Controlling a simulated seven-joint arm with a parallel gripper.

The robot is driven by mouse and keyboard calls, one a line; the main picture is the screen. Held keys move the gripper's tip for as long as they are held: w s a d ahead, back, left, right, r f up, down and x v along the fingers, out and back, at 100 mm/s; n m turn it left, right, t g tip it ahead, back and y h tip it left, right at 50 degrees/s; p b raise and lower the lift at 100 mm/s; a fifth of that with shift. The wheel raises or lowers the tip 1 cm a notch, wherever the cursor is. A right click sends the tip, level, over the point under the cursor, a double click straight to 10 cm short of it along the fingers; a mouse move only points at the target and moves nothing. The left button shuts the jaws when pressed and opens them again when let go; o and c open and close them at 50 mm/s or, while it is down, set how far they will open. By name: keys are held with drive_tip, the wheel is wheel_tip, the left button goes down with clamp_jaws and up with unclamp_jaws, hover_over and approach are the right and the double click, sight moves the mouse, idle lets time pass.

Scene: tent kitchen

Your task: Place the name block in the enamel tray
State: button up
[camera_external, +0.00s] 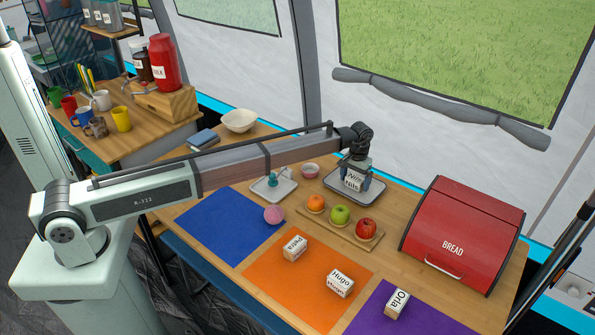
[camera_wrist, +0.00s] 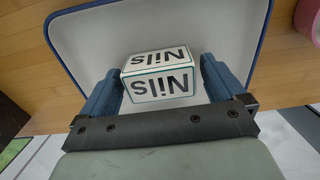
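The name block (camera_wrist: 158,82) is a white cube with green edging, marked "Nils". It sits between my gripper's two blue fingers in the wrist view. My gripper (camera_wrist: 162,85) looks slightly open around it, with a narrow gap at the right finger. The enamel tray (camera_wrist: 215,30) is pale with a blue rim and lies directly beneath. In the external view the block (camera_external: 352,181) is over the middle of the tray (camera_external: 378,188), below my gripper (camera_external: 356,178). It appears to rest on the tray floor, though its underside is hidden.
A fruit board (camera_external: 325,220) with an orange and apples is in front of the tray. The red bread bin (camera_external: 462,235) stands right. Other name blocks lie on coloured mats in front.

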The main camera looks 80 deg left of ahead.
sight(355, 178)
wheel_tip(355, 178, up, 12)
drive_tip(key=shift+r, duration=0.2)
idle(0.7)
